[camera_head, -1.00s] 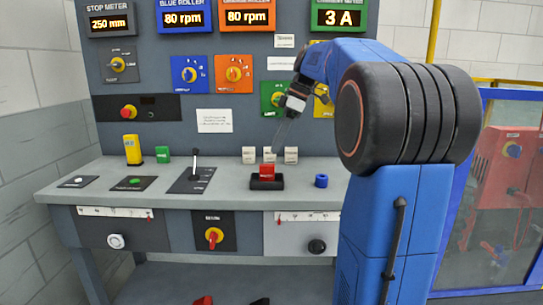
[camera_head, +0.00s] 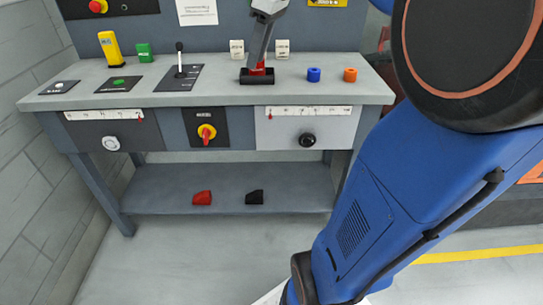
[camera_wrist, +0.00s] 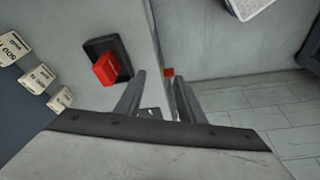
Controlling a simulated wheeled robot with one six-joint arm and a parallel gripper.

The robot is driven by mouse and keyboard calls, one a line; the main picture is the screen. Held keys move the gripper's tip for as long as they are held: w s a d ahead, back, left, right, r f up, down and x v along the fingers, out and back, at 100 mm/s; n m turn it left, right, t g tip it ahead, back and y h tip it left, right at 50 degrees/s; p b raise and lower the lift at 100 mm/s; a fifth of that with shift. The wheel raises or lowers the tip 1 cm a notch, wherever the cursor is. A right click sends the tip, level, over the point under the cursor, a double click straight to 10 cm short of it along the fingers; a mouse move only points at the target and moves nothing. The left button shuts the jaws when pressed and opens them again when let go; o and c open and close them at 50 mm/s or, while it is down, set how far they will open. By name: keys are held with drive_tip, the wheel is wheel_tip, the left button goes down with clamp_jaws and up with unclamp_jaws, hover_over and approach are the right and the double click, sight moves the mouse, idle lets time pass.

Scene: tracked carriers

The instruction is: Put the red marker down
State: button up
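A red block (camera_head: 257,66) sits in a black base (camera_head: 248,77) on the console top, partly behind my gripper (camera_head: 259,57) in the head view. In the wrist view the red block (camera_wrist: 106,69) and its base (camera_wrist: 122,54) lie left of my gripper (camera_wrist: 160,82). The fingers stand apart with nothing seen held between them. A small red piece (camera_wrist: 168,72) shows beside the right fingertip, apparently beyond it. A red wedge (camera_head: 202,198) lies on the lower shelf. I cannot tell which red thing is the marker.
A black wedge (camera_head: 254,197) lies on the shelf (camera_head: 165,202). White blocks (camera_head: 237,48) stand behind. A lever (camera_head: 180,60) stands left. The floor in front is clear.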

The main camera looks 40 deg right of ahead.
drive_tip(key=s+a+f+m+t+h, duration=0.1)
drive_tip(key=s+a+f+m, duration=0.2)
drive_tip(key=s+f, duration=0.7)
drive_tip(key=s+a+f+m+t+h, duration=0.1)
drive_tip(key=s+a+f+m, duration=0.3)
drive_tip(key=s+f, duration=0.6)
drive_tip(key=a+f, duration=0.1)
drive_tip(key=a, duration=0.1)
drive_tip(key=shift+a+f, duration=0.35)
drive_tip(key=shift+a, duration=0.05)
drive_tip(key=shift+s, duration=0.1)
